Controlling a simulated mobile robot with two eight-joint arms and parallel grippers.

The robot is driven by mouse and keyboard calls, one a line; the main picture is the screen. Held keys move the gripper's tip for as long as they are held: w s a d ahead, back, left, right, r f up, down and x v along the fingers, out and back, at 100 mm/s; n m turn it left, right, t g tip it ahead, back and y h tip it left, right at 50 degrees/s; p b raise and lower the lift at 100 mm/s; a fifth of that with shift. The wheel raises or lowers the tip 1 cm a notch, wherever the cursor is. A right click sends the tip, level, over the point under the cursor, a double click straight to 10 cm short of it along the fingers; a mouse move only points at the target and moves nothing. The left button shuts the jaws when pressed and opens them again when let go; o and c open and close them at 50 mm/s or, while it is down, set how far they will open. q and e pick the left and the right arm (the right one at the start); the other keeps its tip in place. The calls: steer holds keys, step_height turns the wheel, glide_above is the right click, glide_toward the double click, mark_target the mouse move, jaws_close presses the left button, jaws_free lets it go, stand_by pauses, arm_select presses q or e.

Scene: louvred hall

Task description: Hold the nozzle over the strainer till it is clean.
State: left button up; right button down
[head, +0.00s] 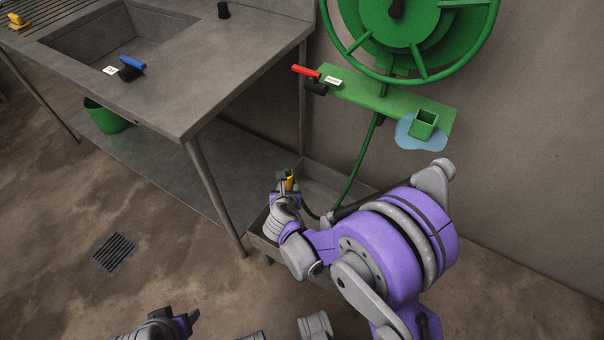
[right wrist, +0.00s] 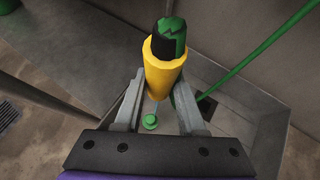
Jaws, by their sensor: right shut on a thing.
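The nozzle (right wrist: 165,70) is yellow with a dark and green end, and my right gripper (right wrist: 160,105) is shut on it. In the head view the nozzle (head: 289,181) and my right gripper (head: 286,192) are over the grey trough by the wall. A small round green piece (right wrist: 149,122) shows below the nozzle in the right wrist view; I cannot tell if it is the strainer. A thin pale streak lies between them, perhaps water. Whether anything is dirty is too small to tell. My left gripper (head: 188,320) is at the bottom edge, partly cut off.
The trough (head: 322,180) stands beside the steel sink table (head: 190,105). A green hose (head: 358,165) runs to the wall reel (head: 400,25). A floor drain (head: 114,253) lies left.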

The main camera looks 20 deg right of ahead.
steer(key=shift+a+f, duration=0.55)
steer(key=shift+f+b, duration=2.05)
steer(key=shift+f, duration=0.85)
